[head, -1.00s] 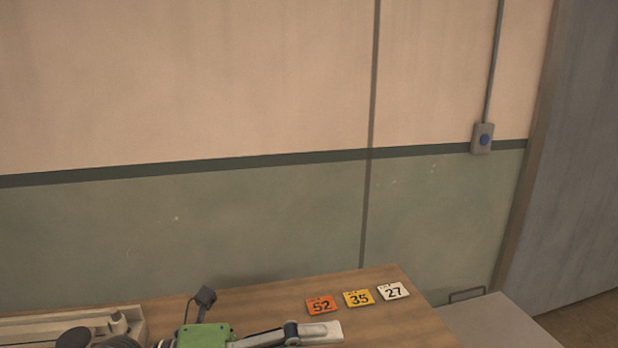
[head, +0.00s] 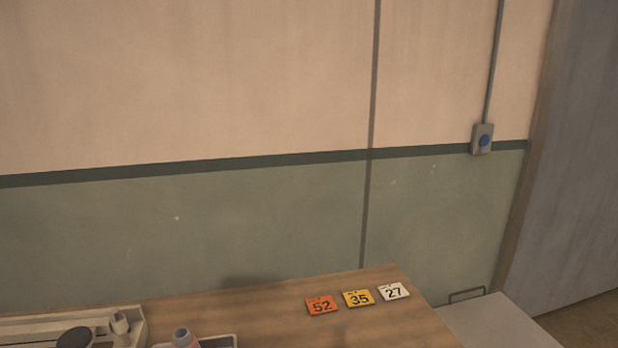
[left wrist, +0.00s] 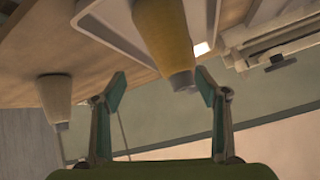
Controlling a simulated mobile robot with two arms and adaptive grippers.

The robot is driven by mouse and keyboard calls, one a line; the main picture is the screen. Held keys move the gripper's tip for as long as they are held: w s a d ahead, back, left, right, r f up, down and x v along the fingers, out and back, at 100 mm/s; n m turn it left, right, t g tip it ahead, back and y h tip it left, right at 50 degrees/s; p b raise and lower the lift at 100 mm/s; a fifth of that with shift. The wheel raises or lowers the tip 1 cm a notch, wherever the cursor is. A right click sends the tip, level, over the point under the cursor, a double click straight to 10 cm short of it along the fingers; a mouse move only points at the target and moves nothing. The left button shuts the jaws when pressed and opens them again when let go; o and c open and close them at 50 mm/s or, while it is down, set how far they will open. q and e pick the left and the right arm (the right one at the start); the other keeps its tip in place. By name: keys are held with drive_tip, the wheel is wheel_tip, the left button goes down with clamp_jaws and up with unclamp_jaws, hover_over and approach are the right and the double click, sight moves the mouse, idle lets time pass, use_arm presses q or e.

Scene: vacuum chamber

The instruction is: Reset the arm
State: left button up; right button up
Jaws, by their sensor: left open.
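My left gripper (left wrist: 160,85) shows in the left wrist view, its two fingers spread open with nothing held between them. The view is tilted, with the table at the top and the wall below. A yellow, tapering bottle (left wrist: 164,35) appears past the fingers, its narrow end overlapping the gap between the fingertips; how far off it is I cannot tell. A pale tapering bottle (left wrist: 56,98) is left of the fingers. No part of either arm shows in the head view, and my right gripper is in neither view.
A pale tray (head: 228,340) with a pinkish bottle (head: 186,338) sits at the table's front. A long light fixture (head: 50,322) lies left. Number cards 52 (head: 321,306), 35 (head: 358,298) and 27 (head: 394,291) lie on the right.

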use_arm(q)
drive_tip(key=s+d+f+g+h, duration=0.25)
drive_tip(key=s+f+g, duration=0.45)
drive_tip(key=s, duration=0.7)
wheel_tip(320, 180, down, 33)
drive_tip(key=s+b, duration=0.2)
drive_tip(key=b, duration=0.3)
drive_tip(key=s+a+f+g+b, duration=0.1)
drive_tip(key=s+f+b, duration=0.4)
drive_tip(key=s+f, duration=1.1)
wheel_tip(320, 180, down, 5)
drive_tip(key=shift+s+a+r+y, duration=0.2)
drive_tip(key=shift+s+a+y, duration=0.25)
drive_tip(key=shift+a, duration=0.2)
